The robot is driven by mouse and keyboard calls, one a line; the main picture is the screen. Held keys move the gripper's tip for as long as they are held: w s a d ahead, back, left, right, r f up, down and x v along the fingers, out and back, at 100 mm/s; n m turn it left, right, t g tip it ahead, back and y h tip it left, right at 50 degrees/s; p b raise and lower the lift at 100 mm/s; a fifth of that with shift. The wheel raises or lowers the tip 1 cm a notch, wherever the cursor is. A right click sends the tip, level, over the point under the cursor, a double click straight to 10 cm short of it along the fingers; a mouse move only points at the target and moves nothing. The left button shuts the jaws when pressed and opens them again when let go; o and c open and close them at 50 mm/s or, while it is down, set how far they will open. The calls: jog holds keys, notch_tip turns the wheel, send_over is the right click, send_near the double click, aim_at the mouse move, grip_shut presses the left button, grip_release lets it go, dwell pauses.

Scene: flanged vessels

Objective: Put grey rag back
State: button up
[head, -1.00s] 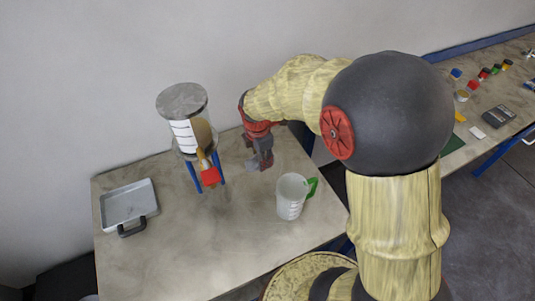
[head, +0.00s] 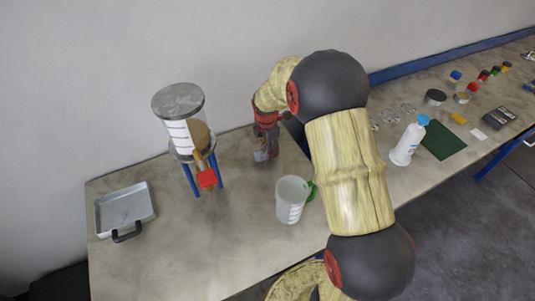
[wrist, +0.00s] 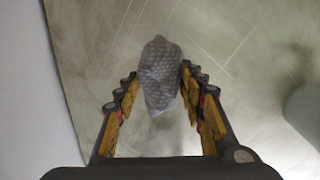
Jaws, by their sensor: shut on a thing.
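The grey rag (wrist: 160,78) is a crumpled, lightly patterned cloth in the wrist view, held between the fingertips of my gripper (wrist: 158,80). My gripper is shut on it. In the head view my gripper (head: 266,143) points down over the back right part of the near table, with the rag (head: 261,156) as a small grey patch at its tip. Whether the rag touches the tabletop, I cannot tell.
A flanged vessel (head: 178,102) on blue legs, with a red-handled valve (head: 206,179), stands left of my gripper. A clear jug (head: 290,200) with a green handle stands in front. A tray (head: 125,208) lies far left. A white bottle (head: 408,144) and green mat (head: 443,140) are on the right bench (head: 400,181).

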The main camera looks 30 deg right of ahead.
jog(key=shift+f, duration=1.35)
jog(key=shift+s+f, duration=0.1)
jog(key=o, duration=1.1)
